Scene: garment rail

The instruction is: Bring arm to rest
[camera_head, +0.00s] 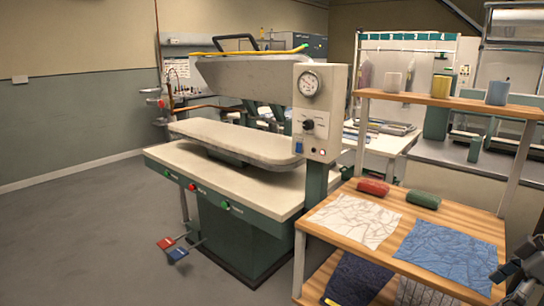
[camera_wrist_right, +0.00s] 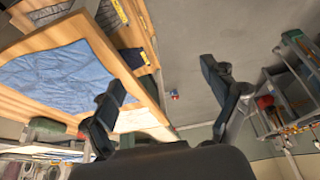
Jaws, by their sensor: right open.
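My right gripper (camera_head: 500,262) shows at the right edge of the head view, dark and partly cut off by the frame, beside the blue cloth on the wooden shelf. In the right wrist view my right gripper (camera_wrist_right: 163,78) has its two dark fingers spread wide apart with nothing between them. The blue cloth (camera_wrist_right: 60,75) lies to the left of the fingers there, and grey floor shows beyond them. My left gripper is in neither view.
The wooden shelf unit (camera_head: 470,225) holds the blue cloth (camera_head: 445,255), a white cloth (camera_head: 355,218), a red roll (camera_head: 373,188) and a green roll (camera_head: 424,200). A pressing machine (camera_head: 240,190) stands left of it. Open floor (camera_head: 80,230) lies at the far left.

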